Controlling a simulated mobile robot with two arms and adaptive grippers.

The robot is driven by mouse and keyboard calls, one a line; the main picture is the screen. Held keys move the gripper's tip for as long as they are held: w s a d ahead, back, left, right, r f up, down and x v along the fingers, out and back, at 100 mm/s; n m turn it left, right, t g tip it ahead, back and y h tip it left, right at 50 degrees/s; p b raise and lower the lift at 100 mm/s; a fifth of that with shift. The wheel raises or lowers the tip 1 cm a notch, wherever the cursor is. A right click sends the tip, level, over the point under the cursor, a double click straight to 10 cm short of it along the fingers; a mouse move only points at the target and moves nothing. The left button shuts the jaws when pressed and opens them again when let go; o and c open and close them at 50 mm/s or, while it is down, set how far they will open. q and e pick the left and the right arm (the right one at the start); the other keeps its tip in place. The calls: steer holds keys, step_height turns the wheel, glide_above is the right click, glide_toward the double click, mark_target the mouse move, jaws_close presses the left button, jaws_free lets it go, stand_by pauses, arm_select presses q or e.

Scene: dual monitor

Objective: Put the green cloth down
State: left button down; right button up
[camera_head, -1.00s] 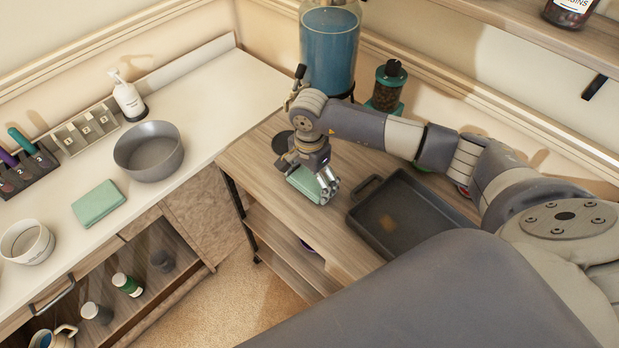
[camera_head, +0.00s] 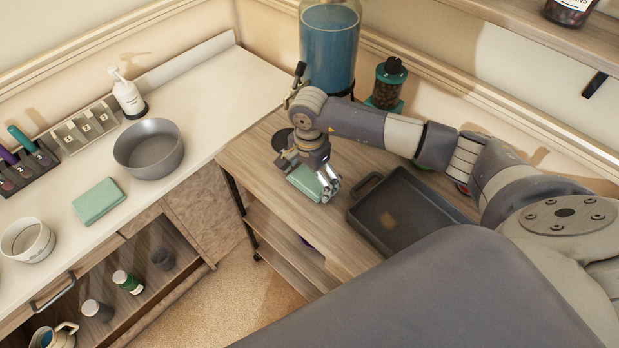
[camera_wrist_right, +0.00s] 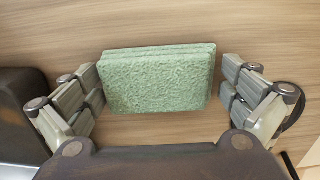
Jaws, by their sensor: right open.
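A folded green cloth (camera_head: 306,182) lies on the wooden table, below my right gripper (camera_head: 329,187). In the right wrist view the green cloth (camera_wrist_right: 157,82) shows as a flat block between the two open fingers of the right gripper (camera_wrist_right: 160,92). There is a gap between the cloth and the fingers on both sides. A second green cloth (camera_head: 98,201) lies folded on the white counter at the left. My left gripper is not in view.
A dark tray (camera_head: 400,205) sits right of the gripper on the wooden table (camera_head: 245,160). A blue-filled dispenser (camera_head: 330,50) and a dark-lidded jar (camera_head: 388,83) stand behind. A grey bowl (camera_head: 148,149) stands on the counter (camera_head: 205,105).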

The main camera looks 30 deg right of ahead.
mark_target(309, 177)
step_height(309, 177, up, 12)
steer(key=b, duration=0.2)
steer(key=shift+f, duration=0.1)
stand_by(0.4)
